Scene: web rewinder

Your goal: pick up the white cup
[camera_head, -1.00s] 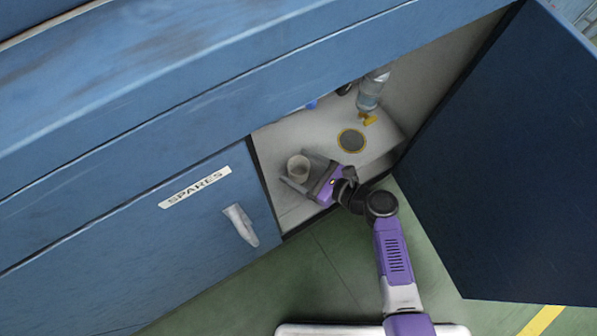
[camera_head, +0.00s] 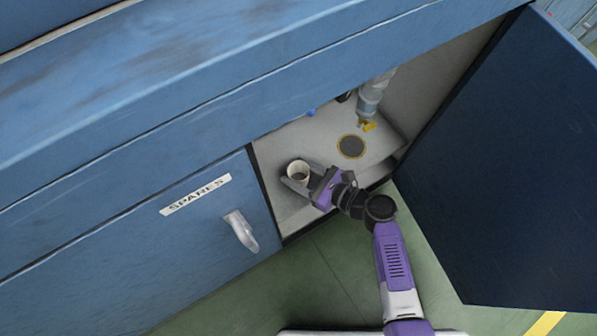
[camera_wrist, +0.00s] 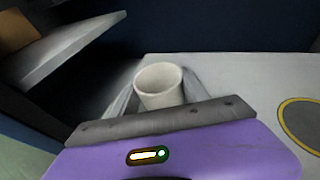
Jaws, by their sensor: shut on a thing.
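The white cup (camera_head: 298,170) is upright at the left side of the open cabinet, with its open top facing up. In the wrist view the cup (camera_wrist: 160,84) stands between the two grey fingers, and its lower part is hidden behind my gripper's body. My gripper (camera_head: 300,178) reaches in from the right and is shut on the cup, one finger on each side. I cannot tell whether the cup's base touches the cabinet floor.
The cabinet floor (camera_head: 322,136) carries a dark round disc with a yellow rim (camera_head: 351,147). A clear bottle (camera_head: 371,97) and a yellow item (camera_head: 367,126) are at the back right. The open blue door (camera_head: 490,165) bounds the right; the SPARES panel (camera_head: 200,225) bounds the left.

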